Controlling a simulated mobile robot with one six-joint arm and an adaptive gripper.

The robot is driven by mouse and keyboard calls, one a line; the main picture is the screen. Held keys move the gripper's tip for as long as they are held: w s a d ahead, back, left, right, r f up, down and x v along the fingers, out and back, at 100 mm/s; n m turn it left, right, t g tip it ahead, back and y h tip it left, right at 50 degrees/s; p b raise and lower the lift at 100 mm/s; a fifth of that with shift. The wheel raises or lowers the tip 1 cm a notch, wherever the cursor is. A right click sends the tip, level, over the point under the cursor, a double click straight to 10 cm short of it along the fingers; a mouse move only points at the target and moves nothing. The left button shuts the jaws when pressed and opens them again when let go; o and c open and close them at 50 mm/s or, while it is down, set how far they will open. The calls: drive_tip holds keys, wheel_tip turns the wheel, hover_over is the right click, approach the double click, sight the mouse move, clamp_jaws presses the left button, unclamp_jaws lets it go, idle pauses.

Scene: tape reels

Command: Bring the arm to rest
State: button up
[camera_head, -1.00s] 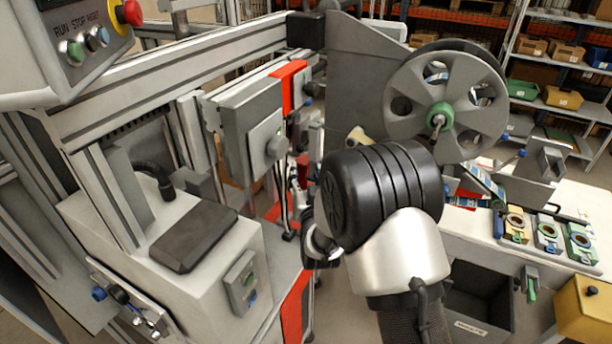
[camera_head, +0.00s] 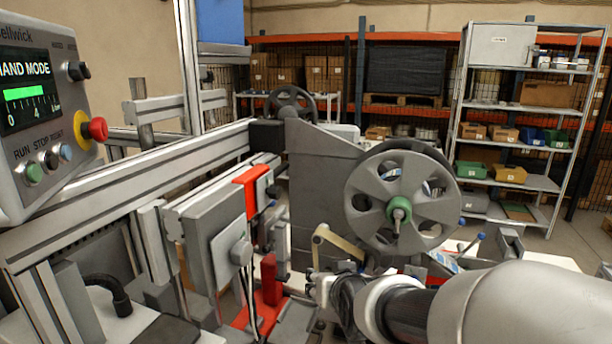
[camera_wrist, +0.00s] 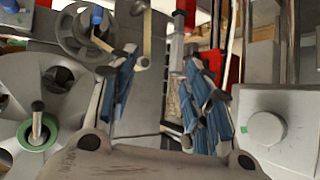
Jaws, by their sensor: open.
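My arm (camera_head: 480,305) reaches in from the lower right, and its wrist end is low in the middle of the head view, in front of the machine. My gripper (camera_wrist: 165,105) shows in the wrist view with its two blue-padded fingers apart and nothing between them. In the head view the fingers are too small and hidden to make out. A grey spoked reel (camera_head: 372,225) with a green hub stands just above my forearm. It also shows at the left of the wrist view (camera_wrist: 14,118). A grey block with a round knob (camera_wrist: 265,130) is right of my fingers.
A control panel (camera_head: 40,95) reading HAND MODE, with a red stop knob (camera_head: 95,129), is at the left. Long metal rails and red brackets (camera_head: 250,190) crowd the machine's near side. A second reel (camera_head: 290,103) is farther back. Shelves with bins (camera_head: 510,173) stand behind.

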drive_tip(key=s+d+g+h, duration=0.1)
drive_tip(key=s+d+g, duration=0.2)
drive_tip(key=s, duration=1.2)
drive_tip(key=s+d+f+g+h, duration=0.1)
drive_tip(key=s+d+g, duration=0.2)
drive_tip(key=s, duration=1.2)
drive_tip(key=d, duration=0.3)
drive_tip(key=shift+d+f, duration=0.25)
drive_tip(key=shift+d, duration=0.1)
